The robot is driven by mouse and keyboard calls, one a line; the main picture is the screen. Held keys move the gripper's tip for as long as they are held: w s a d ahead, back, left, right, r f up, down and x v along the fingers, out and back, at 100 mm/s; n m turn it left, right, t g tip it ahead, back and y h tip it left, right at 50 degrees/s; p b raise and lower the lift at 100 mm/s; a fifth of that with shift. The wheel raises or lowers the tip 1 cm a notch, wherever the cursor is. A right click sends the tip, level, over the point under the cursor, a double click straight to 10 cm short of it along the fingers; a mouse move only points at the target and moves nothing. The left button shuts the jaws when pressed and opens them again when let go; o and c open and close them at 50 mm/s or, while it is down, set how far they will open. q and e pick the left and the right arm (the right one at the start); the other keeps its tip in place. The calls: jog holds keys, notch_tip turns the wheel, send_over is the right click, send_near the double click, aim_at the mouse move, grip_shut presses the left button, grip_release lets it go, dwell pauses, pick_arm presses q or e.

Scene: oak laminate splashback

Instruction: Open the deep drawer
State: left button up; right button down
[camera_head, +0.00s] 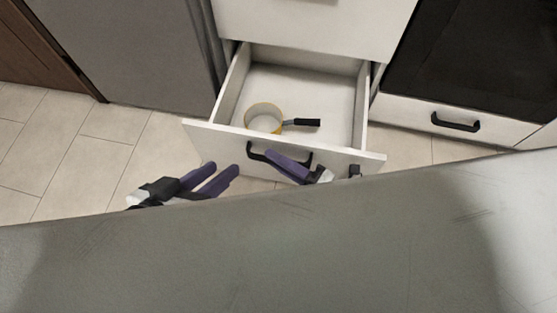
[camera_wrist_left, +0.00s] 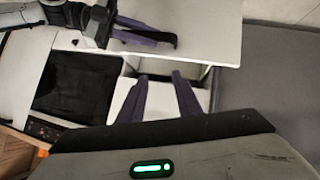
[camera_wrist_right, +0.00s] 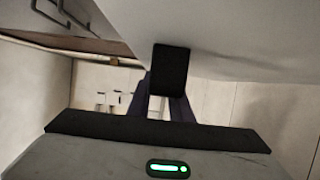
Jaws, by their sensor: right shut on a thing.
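The deep drawer (camera_head: 285,140) is pulled well out from the white cabinet in the head view. Its front carries a black bar handle (camera_head: 262,153). My right gripper (camera_head: 285,166) is at the handle's right part, shut on it. In the right wrist view the black handle (camera_wrist_right: 170,70) stands between the purple fingers, which it partly hides. My left gripper (camera_head: 218,176) is open and empty, left of the handle and apart from the drawer front. Its purple fingers (camera_wrist_left: 160,95) show spread in the left wrist view.
A yellow-rimmed pan (camera_head: 263,118) with a black handle lies inside the drawer. A closed drawer (camera_head: 320,22) is above. A dark oven (camera_head: 480,60) is at right, a grey appliance (camera_head: 135,50) at left. Tiled floor (camera_head: 60,150) is clear at left.

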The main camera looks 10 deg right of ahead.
jog(key=shift+d, duration=0.1)
jog(key=c, duration=1.6)
grip_release()
pick_arm(q)
jog(key=shift+f, duration=0.2)
